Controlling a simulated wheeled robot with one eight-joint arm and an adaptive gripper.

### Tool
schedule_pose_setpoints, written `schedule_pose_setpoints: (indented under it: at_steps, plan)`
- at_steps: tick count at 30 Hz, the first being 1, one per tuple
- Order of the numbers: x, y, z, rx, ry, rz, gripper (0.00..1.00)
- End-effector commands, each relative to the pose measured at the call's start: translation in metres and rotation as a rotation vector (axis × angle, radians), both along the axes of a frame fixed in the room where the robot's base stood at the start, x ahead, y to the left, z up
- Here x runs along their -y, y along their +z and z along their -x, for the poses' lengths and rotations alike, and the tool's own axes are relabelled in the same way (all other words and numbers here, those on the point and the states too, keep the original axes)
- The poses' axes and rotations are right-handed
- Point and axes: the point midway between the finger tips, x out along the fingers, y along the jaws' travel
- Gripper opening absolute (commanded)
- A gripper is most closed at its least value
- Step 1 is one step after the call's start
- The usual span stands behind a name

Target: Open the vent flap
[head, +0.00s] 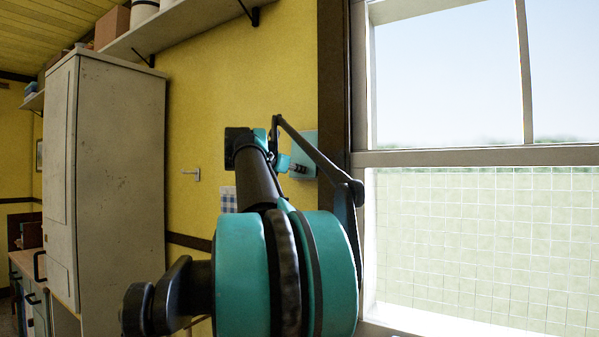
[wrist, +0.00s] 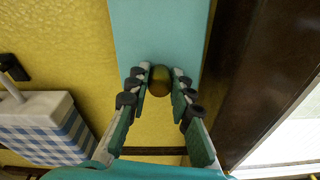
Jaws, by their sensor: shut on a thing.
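The vent flap (wrist: 160,30) is a light blue panel on the yellow wall, left of the dark window frame. It also shows in the head view (head: 304,142), partly hidden by my arm. A rounded brass-brown knob (wrist: 159,80) sits on its lower part. My gripper (wrist: 159,84) has its two fingers on either side of this knob and is shut on it. In the head view my gripper (head: 300,169) is at the flap's lower part. I cannot tell whether the flap stands out from the wall.
A window (head: 480,230) with a dark frame stands close to the right. A blue checked towel (wrist: 55,140) hangs on the wall to the left. A tall pale cabinet (head: 110,170) stands further left, and a shelf (head: 165,25) runs above.

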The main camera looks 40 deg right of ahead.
Motion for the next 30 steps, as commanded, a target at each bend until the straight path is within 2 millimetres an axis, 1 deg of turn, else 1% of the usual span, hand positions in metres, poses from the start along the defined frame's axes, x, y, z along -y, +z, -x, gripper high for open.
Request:
schedule_pose_setpoints:
  at_steps: [9, 15, 24, 30]
  plan:
    - [-0.029, 0.022, 0.011, -0.102, 0.000, -0.252, 0.00]
    - [-0.043, 0.037, 0.018, -0.161, 0.000, -0.389, 0.00]
    - [-0.055, 0.056, 0.023, -0.158, 0.001, -0.377, 0.00]
    - [-0.058, 0.064, 0.023, -0.157, 0.003, -0.376, 0.00]
